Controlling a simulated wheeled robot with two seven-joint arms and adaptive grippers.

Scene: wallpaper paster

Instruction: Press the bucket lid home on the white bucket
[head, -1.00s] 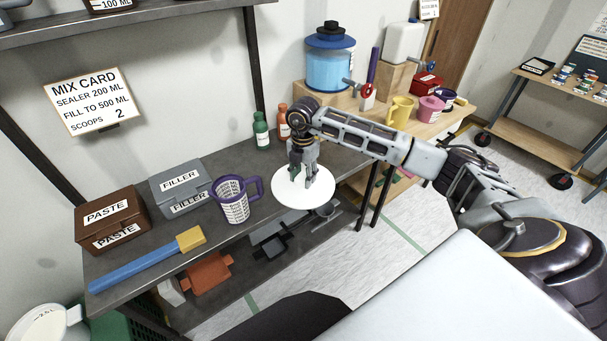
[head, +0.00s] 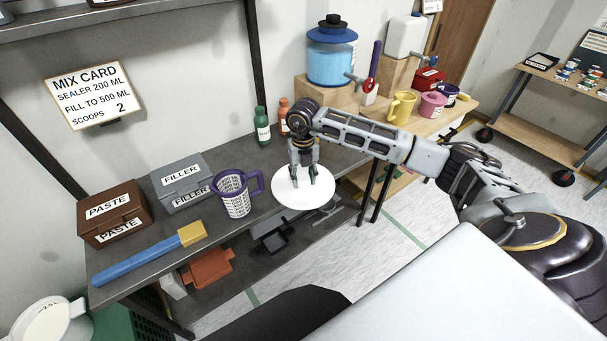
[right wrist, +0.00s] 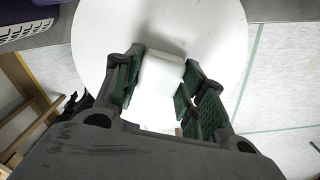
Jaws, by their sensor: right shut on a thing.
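The bucket lid is a flat white disc (head: 303,190) with a white block-like grip (right wrist: 158,80) on top. It overlaps the dark bench's front edge in the head view; whether it rests there or hangs above cannot be told. My right gripper (head: 305,183) points down over the lid, its green-padded fingers (right wrist: 160,92) shut on the block. A white bucket (head: 45,325) stands at the lower left corner, partly cut off by the frame. My left gripper is not in view.
The dark bench (head: 150,225) holds a purple mug (head: 233,193), a grey filler box (head: 182,180), a brown paste box (head: 112,213), a blue-handled brush (head: 150,257) and a green bottle (head: 262,125). Pale floor (head: 400,270) lies open in front.

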